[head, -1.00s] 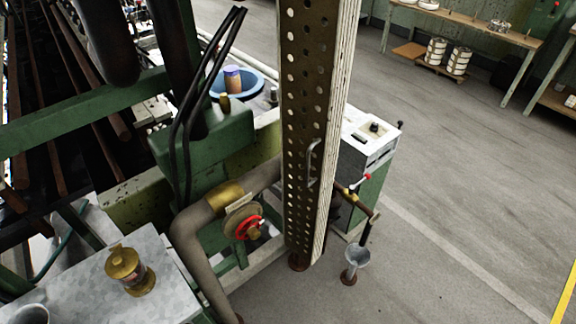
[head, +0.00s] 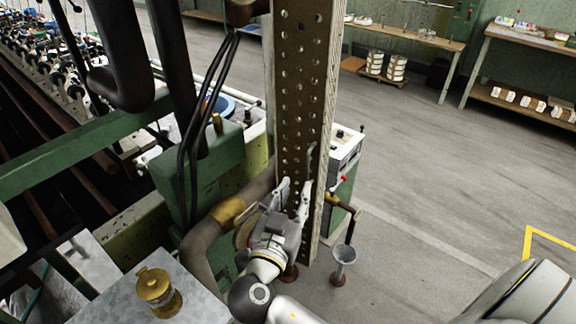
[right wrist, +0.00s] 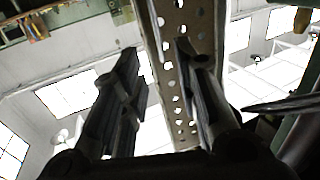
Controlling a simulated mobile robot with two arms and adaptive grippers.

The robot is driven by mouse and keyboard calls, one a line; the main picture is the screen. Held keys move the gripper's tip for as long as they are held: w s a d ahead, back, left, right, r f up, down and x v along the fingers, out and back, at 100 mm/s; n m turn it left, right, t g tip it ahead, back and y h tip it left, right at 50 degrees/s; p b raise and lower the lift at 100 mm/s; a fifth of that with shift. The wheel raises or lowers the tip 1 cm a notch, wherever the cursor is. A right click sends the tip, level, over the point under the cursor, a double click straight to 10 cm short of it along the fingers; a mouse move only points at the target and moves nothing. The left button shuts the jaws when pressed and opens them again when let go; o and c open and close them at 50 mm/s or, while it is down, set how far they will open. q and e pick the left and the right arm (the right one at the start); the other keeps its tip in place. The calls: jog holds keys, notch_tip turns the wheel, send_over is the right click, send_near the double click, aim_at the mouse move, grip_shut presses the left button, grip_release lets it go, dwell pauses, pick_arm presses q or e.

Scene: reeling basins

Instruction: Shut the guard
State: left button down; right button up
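The guard (head: 300,105) is a tall, brown perforated panel with a pale edge, standing upright in the middle of the head view. Its metal handle (head: 309,160) shows just above my right gripper. My right gripper (head: 295,184) is in front of the guard's lower part, fingers pointing up, near the handle. In the right wrist view its two fingers (right wrist: 155,58) are apart, with the perforated guard (right wrist: 186,100) behind and between them. I cannot tell whether a finger touches the guard, and the handle's lower end is hidden. My left gripper is not in view.
A thick pipe with a brass collar (head: 228,211) runs left of the guard. A brass fitting (head: 155,287) stands on a grey metal top. A white-topped control box (head: 346,148) and a small funnel (head: 344,254) are right of the guard. Open floor lies further right.

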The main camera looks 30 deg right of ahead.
aim_at(308, 164)
jog(key=p+x, duration=0.1)
jog(key=x, duration=0.3)
jog(key=p+x, duration=0.2)
jog(key=x, duration=0.3)
jog(key=shift+w+d+r, duration=0.1)
jog(key=shift+d+r, duration=0.1)
jog(key=shift+d, duration=0.15)
jog(key=shift+w+d+f+p, duration=0.15)
jog(key=shift+w+d+p, duration=0.25)
jog(key=shift+w+d, duration=0.1)
jog(key=shift+c, duration=0.4)
grip_shut()
